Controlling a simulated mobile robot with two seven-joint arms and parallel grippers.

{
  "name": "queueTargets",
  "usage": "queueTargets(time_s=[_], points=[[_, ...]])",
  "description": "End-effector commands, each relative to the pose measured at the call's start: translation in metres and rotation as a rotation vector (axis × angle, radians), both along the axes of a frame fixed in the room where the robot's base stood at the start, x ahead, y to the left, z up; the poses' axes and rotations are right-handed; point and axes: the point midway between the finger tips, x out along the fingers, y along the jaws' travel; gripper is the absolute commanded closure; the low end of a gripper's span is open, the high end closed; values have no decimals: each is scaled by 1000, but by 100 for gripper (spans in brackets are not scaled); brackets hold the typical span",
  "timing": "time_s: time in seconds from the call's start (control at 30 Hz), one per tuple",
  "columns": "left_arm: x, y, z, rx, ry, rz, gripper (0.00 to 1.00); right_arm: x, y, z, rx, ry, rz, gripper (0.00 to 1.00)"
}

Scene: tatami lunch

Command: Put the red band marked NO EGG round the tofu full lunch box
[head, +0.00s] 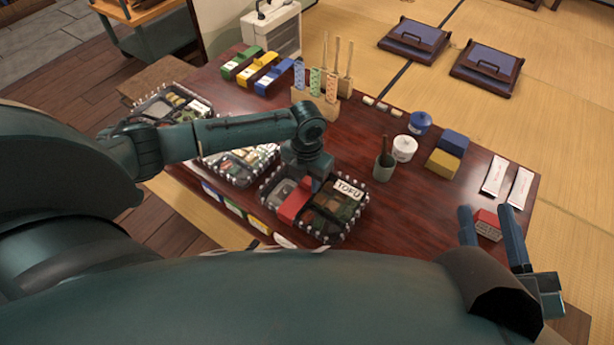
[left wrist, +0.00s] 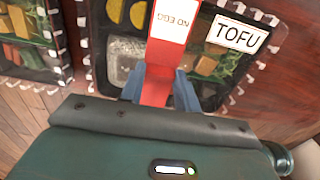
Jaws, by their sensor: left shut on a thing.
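The tofu full lunch box (head: 335,222) is on the table, a dark tray with a TOFU label and a white-studded rim; it also shows in the left wrist view (left wrist: 205,90). My left gripper (head: 309,182) is above its left half and shut on the red band (head: 293,205). In the left wrist view, the band (left wrist: 158,85) is between the fingers and its white NO EGG panel extends across the box. Whether it touches the box or wraps under it is hidden. My right gripper (head: 487,211) is open at the table's lower right.
Other filled lunch boxes (head: 238,163) stand close at the left. A green cup (head: 384,167) and a white jar (head: 404,148) stand right of the tofu box. The middle right of the table (head: 425,205) is clear.

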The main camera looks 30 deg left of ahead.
Motion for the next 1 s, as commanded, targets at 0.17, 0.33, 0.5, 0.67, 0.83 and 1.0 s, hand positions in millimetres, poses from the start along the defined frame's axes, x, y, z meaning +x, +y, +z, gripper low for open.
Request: queueTargets(time_s=[0.17, 0.33, 0.5, 0.67, 0.83, 1.0], points=[[0, 0, 0, 0, 0, -1, 77, 0, 0, 0, 0, 0, 0, 64], [0, 0, 0, -1, 0, -1, 67, 0, 0, 0, 0, 0, 0, 64], [0, 0, 0, -1, 0, -1, 53, 0, 0, 0, 0, 0, 0, 64], [0, 0, 0, -1, 0, -1, 43, 0, 0, 0, 0, 0, 0, 64], [0, 0, 0, -1, 0, -1, 39, 0, 0, 0, 0, 0, 0, 64], [0, 0, 0, -1, 0, -1, 25, 0, 0, 0, 0, 0, 0, 64]])
